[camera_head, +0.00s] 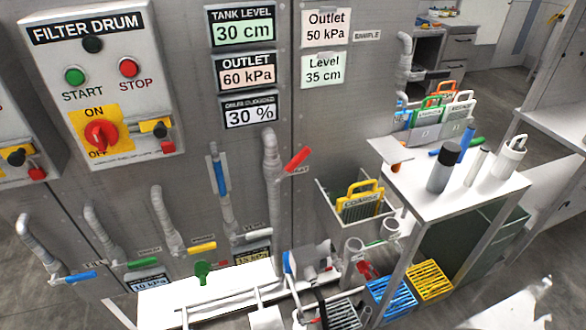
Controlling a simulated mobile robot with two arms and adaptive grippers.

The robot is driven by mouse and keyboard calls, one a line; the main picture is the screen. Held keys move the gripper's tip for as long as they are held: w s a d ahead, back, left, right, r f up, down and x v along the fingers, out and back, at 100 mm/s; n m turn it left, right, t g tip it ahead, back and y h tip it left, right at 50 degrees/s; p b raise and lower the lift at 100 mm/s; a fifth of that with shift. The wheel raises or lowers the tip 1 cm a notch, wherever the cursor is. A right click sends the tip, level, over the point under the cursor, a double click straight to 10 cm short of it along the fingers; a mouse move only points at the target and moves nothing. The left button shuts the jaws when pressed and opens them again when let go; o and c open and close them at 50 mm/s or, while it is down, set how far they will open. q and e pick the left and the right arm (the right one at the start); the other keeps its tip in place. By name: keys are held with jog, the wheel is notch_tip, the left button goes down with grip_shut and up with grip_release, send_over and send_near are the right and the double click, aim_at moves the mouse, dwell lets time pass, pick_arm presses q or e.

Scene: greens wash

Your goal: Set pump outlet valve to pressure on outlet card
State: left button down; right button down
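The outlet card (326,28) on the grey wall panel reads "Outlet 50 kPa". The OUTLET display (246,74) to its left reads 60 kPa. A red-handled valve lever (297,159) sits on a vertical grey pipe below the cards, its handle slanting up to the right. A blue-handled valve (219,176) stands on the pipe to its left, its handle near vertical. A grey pump-like unit (310,258) sits low in front of the panel. I cannot tell for sure which lever is the pump outlet valve. Neither gripper shows clearly.
A filter drum control box (103,80) is at the upper left. Yellow (202,247), green (142,263) and blue (80,277) levers line the lower panel. A white-topped table (462,200) with bottles stands at the right. Blue (390,296) and yellow (429,280) crates sit below it.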

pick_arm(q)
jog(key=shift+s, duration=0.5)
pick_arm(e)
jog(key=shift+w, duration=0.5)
